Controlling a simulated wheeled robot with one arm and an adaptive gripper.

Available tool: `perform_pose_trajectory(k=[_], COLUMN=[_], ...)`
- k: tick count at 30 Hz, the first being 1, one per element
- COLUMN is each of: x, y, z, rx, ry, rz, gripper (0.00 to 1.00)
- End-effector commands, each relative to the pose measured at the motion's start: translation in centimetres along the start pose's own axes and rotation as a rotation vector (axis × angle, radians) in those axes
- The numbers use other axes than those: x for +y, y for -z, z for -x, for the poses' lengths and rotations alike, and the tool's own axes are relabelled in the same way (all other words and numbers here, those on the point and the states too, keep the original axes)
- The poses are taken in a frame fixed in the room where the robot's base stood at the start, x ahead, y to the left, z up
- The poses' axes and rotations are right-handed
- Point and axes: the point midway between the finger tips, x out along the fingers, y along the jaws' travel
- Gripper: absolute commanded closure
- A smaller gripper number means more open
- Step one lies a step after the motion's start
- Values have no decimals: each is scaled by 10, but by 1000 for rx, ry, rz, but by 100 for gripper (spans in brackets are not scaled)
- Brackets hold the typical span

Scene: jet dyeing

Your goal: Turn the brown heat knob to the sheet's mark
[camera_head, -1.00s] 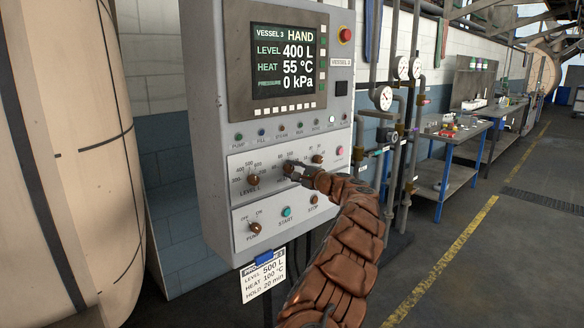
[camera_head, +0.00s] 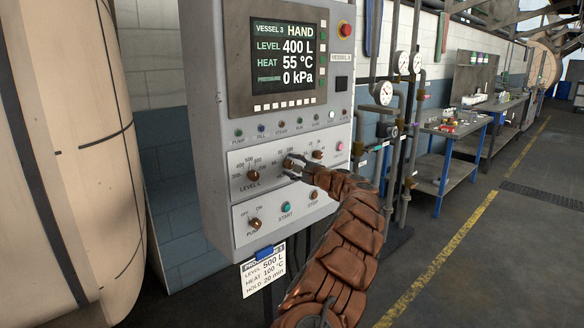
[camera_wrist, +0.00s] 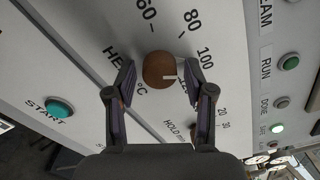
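The brown heat knob (camera_wrist: 157,68) shows in the wrist view with a pale line on its right side, towards the 100–120 part of its scale. My gripper (camera_wrist: 162,76) is open, with one finger on each side of the knob; I cannot tell whether either finger touches it. In the head view the gripper (camera_head: 292,170) reaches the heat knob (camera_head: 288,162) and partly covers its scale. The sheet (camera_head: 263,270) hangs below the panel and reads level 500 L, heat 100 °C, hold 20 min. The display (camera_head: 284,57) reads heat 55 °C.
The level knob (camera_head: 251,174) is left of the heat knob, and the hold knob (camera_head: 317,154) is to its right. The green start button (camera_head: 285,208) and the stop button (camera_head: 313,194) are below. Pipes with gauges (camera_head: 383,93) stand right of the panel.

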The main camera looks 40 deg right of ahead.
Motion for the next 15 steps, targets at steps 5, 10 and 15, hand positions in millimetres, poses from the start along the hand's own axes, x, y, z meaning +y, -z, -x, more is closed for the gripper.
perform_pose_trajectory(k=[5, 10, 15], x=[0, 0, 0], y=[0, 0, 0], z=[0, 0, 7], rx=[-1, -1, -1], ry=[0, 0, 0], rz=[0, 0, 0], gripper=[40, 40, 40])
